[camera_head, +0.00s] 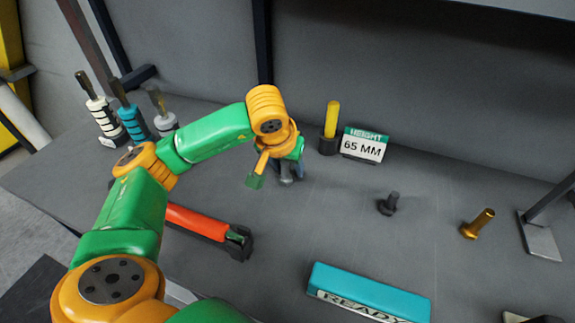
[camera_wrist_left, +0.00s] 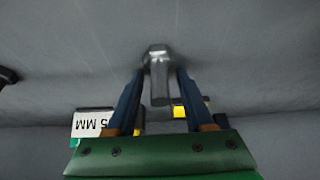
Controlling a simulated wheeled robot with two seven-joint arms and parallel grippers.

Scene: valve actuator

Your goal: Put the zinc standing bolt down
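The zinc bolt (camera_head: 286,175) is grey, and its lower end shows below my left gripper (camera_head: 276,172) in the head view. It appears to stand on its hex head on the grey table. In the left wrist view the bolt (camera_wrist_left: 160,85) sits between the two blue fingers of my left gripper (camera_wrist_left: 160,73). A gap shows on each side of the shank, so the gripper looks open around it. The gripper hides the bolt's upper part in the head view. My right gripper is not in view.
Behind are a yellow-topped post (camera_head: 331,120) and a "65 MM" sign (camera_head: 363,147). A teal "READY" block (camera_head: 370,291) lies in front; a red-handled tool (camera_head: 200,222) lies left. Several handled tools (camera_head: 130,118) stand back left.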

